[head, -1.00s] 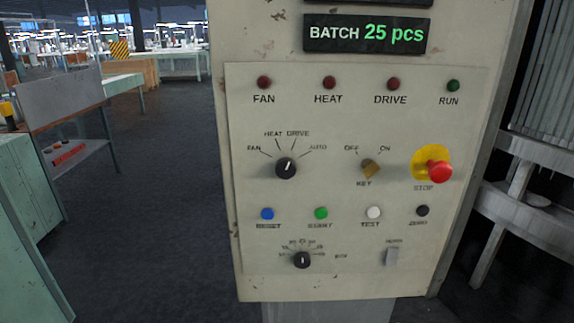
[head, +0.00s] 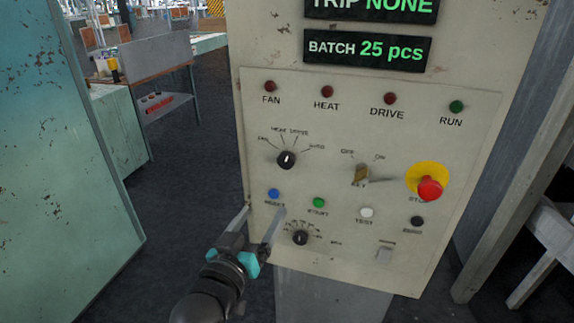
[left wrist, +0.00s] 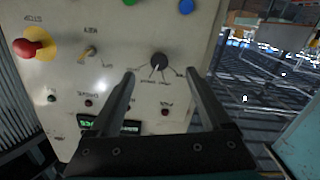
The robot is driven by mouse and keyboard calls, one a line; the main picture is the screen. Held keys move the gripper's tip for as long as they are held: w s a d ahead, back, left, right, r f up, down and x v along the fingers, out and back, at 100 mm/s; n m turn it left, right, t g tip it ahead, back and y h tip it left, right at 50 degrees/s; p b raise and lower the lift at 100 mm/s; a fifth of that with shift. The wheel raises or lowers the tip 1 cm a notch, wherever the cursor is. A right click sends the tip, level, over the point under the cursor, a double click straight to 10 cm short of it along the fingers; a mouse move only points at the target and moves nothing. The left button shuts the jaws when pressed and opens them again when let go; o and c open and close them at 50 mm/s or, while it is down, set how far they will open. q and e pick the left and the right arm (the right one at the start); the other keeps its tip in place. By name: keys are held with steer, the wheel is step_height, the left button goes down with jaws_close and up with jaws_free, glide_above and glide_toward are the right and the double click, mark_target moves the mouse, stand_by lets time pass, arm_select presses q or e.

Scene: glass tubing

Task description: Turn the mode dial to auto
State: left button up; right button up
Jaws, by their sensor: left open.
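The mode dial (head: 286,159) is a black round knob with a white pointer line on the cream panel. Its marks read FAN, HEAT, DRIVE and AUTO, with AUTO at the right end. The pointer stands nearly upright, leaning right, apparently near DRIVE. My left gripper (head: 264,210) is open and empty, in front of the panel, below and left of the dial in the head view. In the left wrist view the panel is upside down; the dial (left wrist: 159,60) appears beyond the gap between the open fingertips (left wrist: 160,72), apparently untouched. My right gripper is not in view.
Near the dial are the key switch (head: 361,174), the red stop button (head: 430,188), the blue reset button (head: 273,194), the green start button (head: 319,203) and a lower knob (head: 300,238). A teal cabinet (head: 60,170) stands at the left.

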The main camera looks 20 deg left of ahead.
mark_target(285, 161)
arm_select(q)
steer(key=shift+t, duration=0.3)
steer(key=w+r, duration=0.1)
steer(key=w, duration=0.4)
steer(key=w+r, duration=0.1)
steer(key=w, duration=0.3)
steer(key=w+r, duration=0.1)
steer(key=w, duration=0.4)
steer(key=shift+w+d+p, duration=0.1)
steer(key=shift+w+p, duration=0.2)
steer(key=shift+w, duration=0.05)
jaws_close()
